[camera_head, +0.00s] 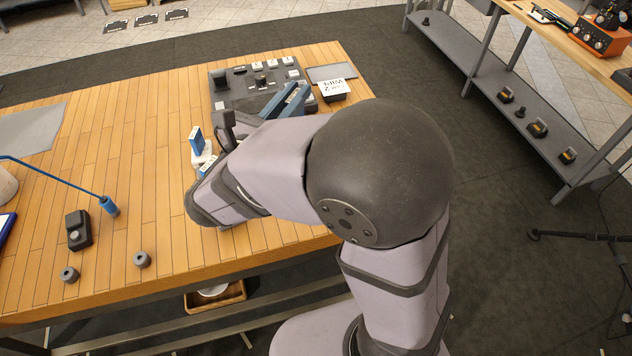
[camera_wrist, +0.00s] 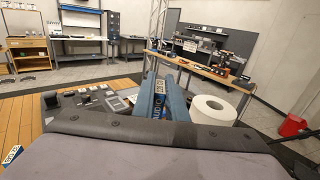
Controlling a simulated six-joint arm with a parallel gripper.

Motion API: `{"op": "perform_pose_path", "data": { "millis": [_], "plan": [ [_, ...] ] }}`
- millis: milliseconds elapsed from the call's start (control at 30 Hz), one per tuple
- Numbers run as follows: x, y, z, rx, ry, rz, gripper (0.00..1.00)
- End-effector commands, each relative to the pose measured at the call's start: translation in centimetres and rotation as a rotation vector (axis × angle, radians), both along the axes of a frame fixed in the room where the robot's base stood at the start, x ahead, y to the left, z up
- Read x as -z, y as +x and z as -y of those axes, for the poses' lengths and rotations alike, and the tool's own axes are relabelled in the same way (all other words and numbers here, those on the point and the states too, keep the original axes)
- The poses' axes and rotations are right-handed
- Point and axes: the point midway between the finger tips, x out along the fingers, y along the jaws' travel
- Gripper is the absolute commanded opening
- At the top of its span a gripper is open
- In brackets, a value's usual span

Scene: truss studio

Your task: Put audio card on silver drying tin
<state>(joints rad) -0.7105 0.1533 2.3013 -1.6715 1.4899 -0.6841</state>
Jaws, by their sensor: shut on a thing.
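My gripper (camera_head: 291,95) is over the far right part of the wooden table, by the grey control panel. It also shows in the wrist view (camera_wrist: 162,92), with its two blue-grey fingers shut on a narrow blue and white thing, which I take to be the audio card (camera_wrist: 160,86). The fingers hide most of it. A flat grey rectangular piece (camera_head: 330,72) lies at the table's far right corner; it may be the silver drying tin, but I cannot tell. My arm hides part of the table's right side.
The control panel (camera_head: 237,87) has knobs and white labels. A white lettered card (camera_head: 334,87) is on a dark block. A blue and white box (camera_head: 196,140) stands left of my arm. A white roll (camera_wrist: 213,109) is right of the fingers.

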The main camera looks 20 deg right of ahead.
Motion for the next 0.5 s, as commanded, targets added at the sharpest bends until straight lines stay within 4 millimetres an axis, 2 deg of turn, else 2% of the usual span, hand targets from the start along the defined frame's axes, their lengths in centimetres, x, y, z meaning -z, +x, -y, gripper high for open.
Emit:
{"op": "perform_pose_path", "data": {
  "millis": [233,500],
  "plan": [
    [-1.3,-3.0,3.5,0.059,-0.001,-0.001,0.0],
    [2.8,-2.9,3.3,0.056,-0.005,-0.007,0.0]
  ]
}}
